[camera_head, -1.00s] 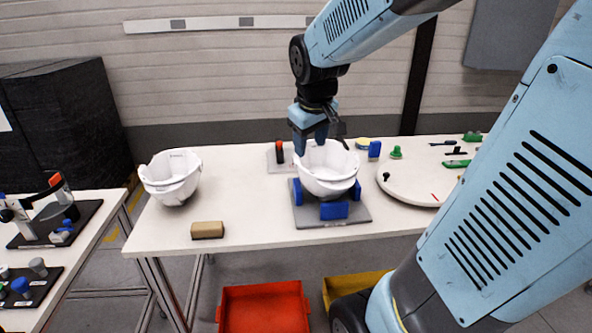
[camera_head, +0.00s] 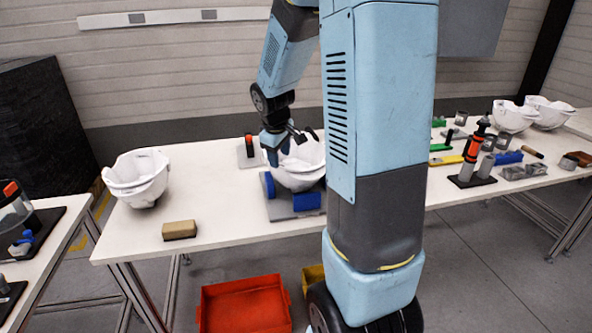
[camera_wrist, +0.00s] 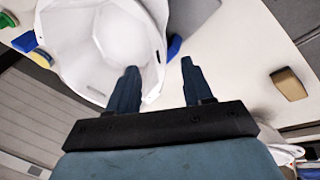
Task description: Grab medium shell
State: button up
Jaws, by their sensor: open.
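A white helmet shell (camera_head: 298,172) sits in a grey fixture (camera_head: 282,211) with blue blocks on the table. My gripper (camera_head: 282,150) is above its near-left rim, pointing down. In the wrist view my gripper (camera_wrist: 160,82) is open, with the shell's wall (camera_wrist: 100,48) reaching between the fingers. The left finger overlaps the shell's inside and the right finger is outside it; contact cannot be told. Another white shell, seemingly nested in layers, stands at the table's left (camera_head: 138,180). My arm hides part of the fixture's right side. Which shell is medium is not clear.
A tan block (camera_head: 179,230) lies at the front left; it also shows in the wrist view (camera_wrist: 289,84). A red-black tool (camera_head: 249,147) stands behind the fixture. More white shells (camera_head: 514,116) and tools are at right. A red bin (camera_head: 245,305) is on the floor.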

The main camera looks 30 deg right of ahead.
aim_at(281, 181)
jog(key=shift+x, duration=4.6)
jog(key=shift+a, duration=0.1)
jog(key=shift+c, duration=0.3)
grip_shut()
jog(key=shift+r, duration=0.1)
